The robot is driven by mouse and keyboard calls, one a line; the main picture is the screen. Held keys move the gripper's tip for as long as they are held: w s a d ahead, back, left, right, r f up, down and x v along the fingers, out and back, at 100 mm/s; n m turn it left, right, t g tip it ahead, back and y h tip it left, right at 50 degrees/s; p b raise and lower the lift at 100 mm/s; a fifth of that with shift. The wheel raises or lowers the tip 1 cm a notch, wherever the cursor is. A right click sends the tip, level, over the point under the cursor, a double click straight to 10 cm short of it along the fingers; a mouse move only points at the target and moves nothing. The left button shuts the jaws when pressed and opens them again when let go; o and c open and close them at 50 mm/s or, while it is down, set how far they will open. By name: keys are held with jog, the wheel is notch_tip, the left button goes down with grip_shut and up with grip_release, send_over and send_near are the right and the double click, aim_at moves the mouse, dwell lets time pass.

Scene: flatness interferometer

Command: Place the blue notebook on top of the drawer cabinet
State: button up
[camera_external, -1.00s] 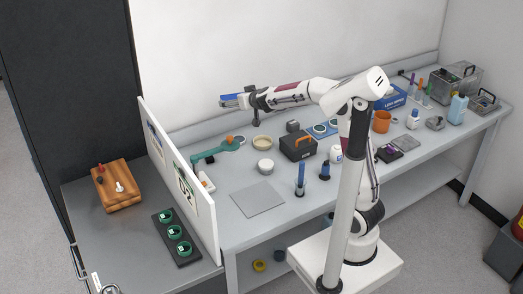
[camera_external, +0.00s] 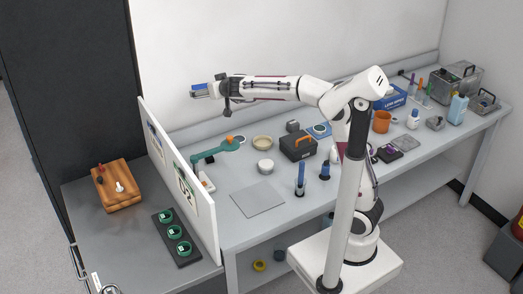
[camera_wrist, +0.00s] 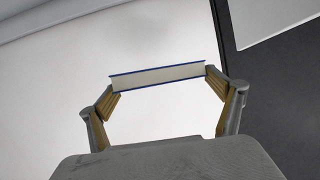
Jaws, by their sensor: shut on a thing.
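The blue notebook (camera_wrist: 158,77) is held between the two fingers of my gripper (camera_wrist: 160,93); the wrist view shows its white page edge between thin blue covers. In the external view the notebook (camera_external: 200,87) is a small blue shape at the end of my gripper (camera_external: 212,90), raised above the workbench near the back wall. The drawer cabinet (camera_external: 80,218) stands at the left, its grey top behind a white partition. The notebook is in the air, to the right of the cabinet top and higher than the partition.
The white partition (camera_external: 205,235) with pictures rises between cabinet and workbench (camera_external: 235,236). On the cabinet top are a wooden block with knobs (camera_external: 119,190) and a dark tray of green rings (camera_external: 176,240). Its front left area is fairly clear. A black toolbox (camera_external: 298,147) stands on the bench.

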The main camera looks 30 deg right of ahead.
jog(key=s+a+r+n+y, duration=0.1)
jog(key=s+a+r, duration=0.15)
jog(key=a, duration=0.55)
jog(key=s+a+r+n+y, duration=0.1)
jog(key=s+a, duration=0.3)
jog(key=a, duration=0.4)
jog(key=n+g+y, duration=0.3)
jog(key=n+y, duration=0.3)
send_over(150, 266)
notch_tip(150, 266, down, 26)
jog(key=shift+f, duration=0.15)
jog(key=shift+t, duration=0.3)
jog(key=shift+f, duration=3.1)
jog(key=shift+f, duration=1.9)
